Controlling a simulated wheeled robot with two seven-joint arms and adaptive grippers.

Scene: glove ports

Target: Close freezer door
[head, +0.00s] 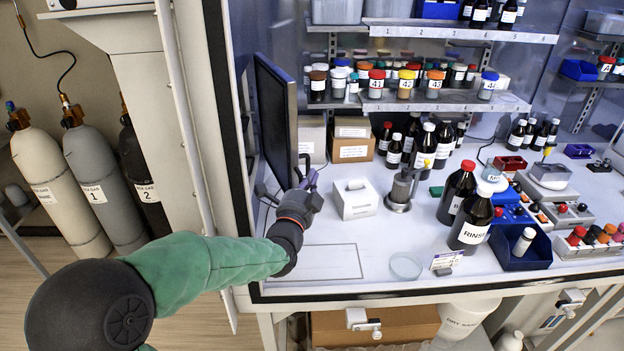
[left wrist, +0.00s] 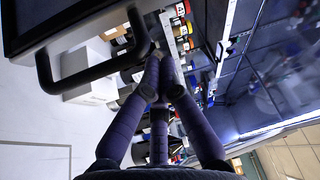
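The freezer door is a dark panel (head: 274,115) standing ajar at the left side of the enclosure in the head view. In the left wrist view the panel (left wrist: 70,22) fills the upper left, with a black bar handle (left wrist: 88,76) on it. My left gripper (head: 310,180) is inside the enclosure, near the lower right edge of the panel. In the left wrist view its purple fingers (left wrist: 160,75) come together at the tips, right beside the handle's right end. The handle does not run between them. I cannot tell whether they touch it. My right gripper is not in view.
A white box (head: 355,199) and a metal stand (head: 402,188) are right of the gripper. Dark bottles (head: 470,218) and a blue tray (head: 520,246) stand farther right. Shelves with jars (head: 445,102) hang behind. The front left worktop is clear, with a glass dish (head: 406,266) beyond.

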